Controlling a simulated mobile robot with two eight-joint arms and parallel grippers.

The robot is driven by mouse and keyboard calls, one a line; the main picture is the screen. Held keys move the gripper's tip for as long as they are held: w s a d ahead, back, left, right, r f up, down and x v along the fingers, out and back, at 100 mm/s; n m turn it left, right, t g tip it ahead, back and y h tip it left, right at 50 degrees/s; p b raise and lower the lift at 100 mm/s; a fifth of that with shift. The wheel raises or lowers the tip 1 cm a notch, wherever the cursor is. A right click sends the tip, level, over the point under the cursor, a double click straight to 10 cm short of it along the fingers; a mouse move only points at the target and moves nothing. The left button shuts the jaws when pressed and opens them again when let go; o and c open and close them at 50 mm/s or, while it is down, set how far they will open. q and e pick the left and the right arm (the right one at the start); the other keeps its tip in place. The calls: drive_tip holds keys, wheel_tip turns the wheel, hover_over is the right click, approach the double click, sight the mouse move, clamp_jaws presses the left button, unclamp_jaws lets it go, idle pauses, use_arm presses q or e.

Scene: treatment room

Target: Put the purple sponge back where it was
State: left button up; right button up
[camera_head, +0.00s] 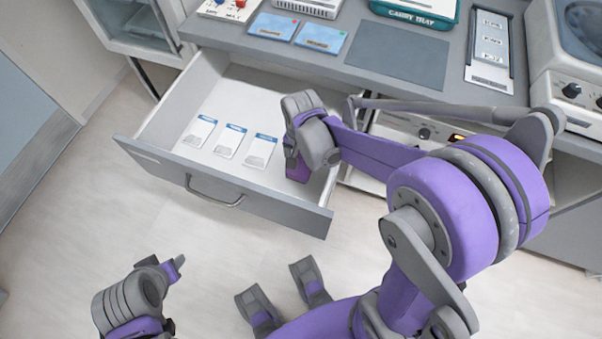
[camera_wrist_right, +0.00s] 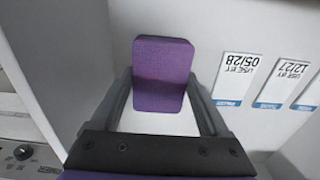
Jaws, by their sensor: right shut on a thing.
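The purple sponge (camera_head: 298,169) is held in my right gripper (camera_wrist_right: 161,80), over the right end of the open drawer (camera_head: 232,183). In the right wrist view the sponge (camera_wrist_right: 163,60) sits between the two fingertips, with the pale drawer bottom behind it. Whether it touches the bottom I cannot tell. In the head view my right gripper's body hides part of the sponge. My left gripper (camera_head: 172,292) is at the lower left, away from the drawer; its finger opening does not show clearly.
Several labelled white packets (camera_head: 230,140) lie in the drawer, left of the sponge. The drawer's front and side walls stand close around. On the counter above are blue packs (camera_head: 273,27), a grey mat (camera_head: 399,54) and a green carry tray (camera_head: 415,12).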

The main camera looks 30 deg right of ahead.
sight(301, 162)
drive_tip(key=shift+f+b, duration=0.55)
drive_tip(key=shift+f, duration=2.4)
drive_tip(key=shift+f, duration=0.15)
drive_tip(key=o, duration=1.3)
drive_tip(key=shift+r, duration=0.2)
wheel_tip(301, 162, up, 12)
drive_tip(key=p, duration=0.2)
drive_tip(key=shift+p, duration=0.3)
